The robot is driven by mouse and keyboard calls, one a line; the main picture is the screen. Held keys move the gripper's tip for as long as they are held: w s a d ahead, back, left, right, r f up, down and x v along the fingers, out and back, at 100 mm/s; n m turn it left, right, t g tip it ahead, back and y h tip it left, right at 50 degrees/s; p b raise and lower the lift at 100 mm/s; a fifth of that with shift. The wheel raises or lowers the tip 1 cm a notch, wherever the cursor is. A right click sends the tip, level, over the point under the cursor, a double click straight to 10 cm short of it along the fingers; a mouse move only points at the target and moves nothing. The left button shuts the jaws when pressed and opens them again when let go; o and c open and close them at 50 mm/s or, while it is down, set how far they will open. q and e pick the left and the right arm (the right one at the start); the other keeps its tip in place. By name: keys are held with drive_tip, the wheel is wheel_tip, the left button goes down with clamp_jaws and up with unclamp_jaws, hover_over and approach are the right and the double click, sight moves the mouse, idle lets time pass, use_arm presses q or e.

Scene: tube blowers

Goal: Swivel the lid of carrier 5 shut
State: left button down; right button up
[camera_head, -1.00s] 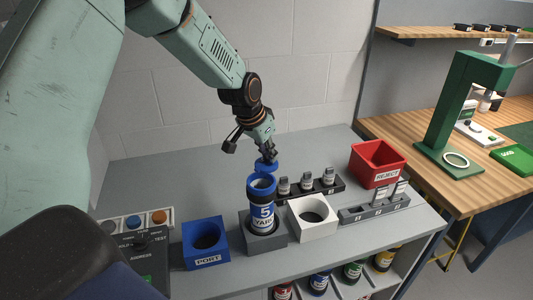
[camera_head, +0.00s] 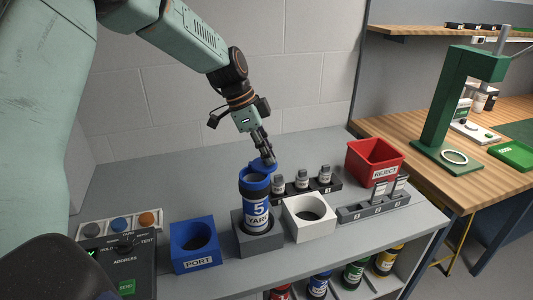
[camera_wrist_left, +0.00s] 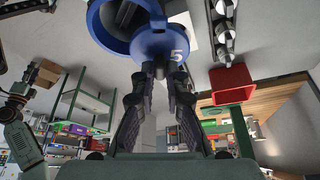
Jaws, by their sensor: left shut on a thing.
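Carrier 5 (camera_head: 257,213) is a blue and dark cylinder with a white label. It stands upright in a grey holder (camera_head: 262,243). Its blue lid (camera_head: 263,164) is swung out behind the rim, so the mouth shows open. In the left wrist view the lid (camera_wrist_left: 163,43) bears a 5 and sits beside the open blue rim (camera_wrist_left: 98,25). My left gripper (camera_head: 268,158) comes down from the upper left and is shut on the lid's edge; its fingertips also show in the left wrist view (camera_wrist_left: 163,72). My right gripper is not in view.
A blue PORT block (camera_head: 195,245) stands left of the holder and a white block (camera_head: 309,222) right. Behind are a rack of small vials (camera_head: 303,188) and a red REJECT bin (camera_head: 375,163). A button panel (camera_head: 120,250) is at the left.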

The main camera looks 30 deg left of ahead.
sight(255, 161)
use_arm(q)
drive_tip(key=m, duration=0.1)
drive_tip(key=s+m+g, duration=0.1)
drive_tip(key=shift+d+m, duration=0.2)
drive_tip(key=shift+m, duration=0.2)
drive_tip(key=m, duration=0.1)
drive_tip(key=s+m+g, duration=0.1)
drive_tip(key=m, duration=0.1)
drive_tip(key=shift+s+m+p, duration=0.15)
drive_tip(key=shift+m+p, duration=0.15)
drive_tip(key=m+g, duration=0.1)
drive_tip(key=s+m+p, duration=0.1)
drive_tip(key=m, duration=0.1)
drive_tip(key=shift+s+a+m+g, duration=0.1)
drive_tip(key=shift+m+g, duration=0.2)
drive_tip(key=shift+g, duration=0.1)
drive_tip(key=shift+s+a+m+g+y+p, duration=0.15)
drive_tip(key=shift+s+m+g+p, duration=0.15)
drive_tip(key=shift+m, duration=0.5)
drive_tip(key=shift+s+a+m+g+y+p, duration=0.15)
drive_tip(key=shift+s+m+g+p, duration=0.1)
drive_tip(key=shift+m, duration=0.55)
drive_tip(key=c, duration=1.4)
unclamp_jaws()
drive_tip(key=shift+o, duration=0.2)
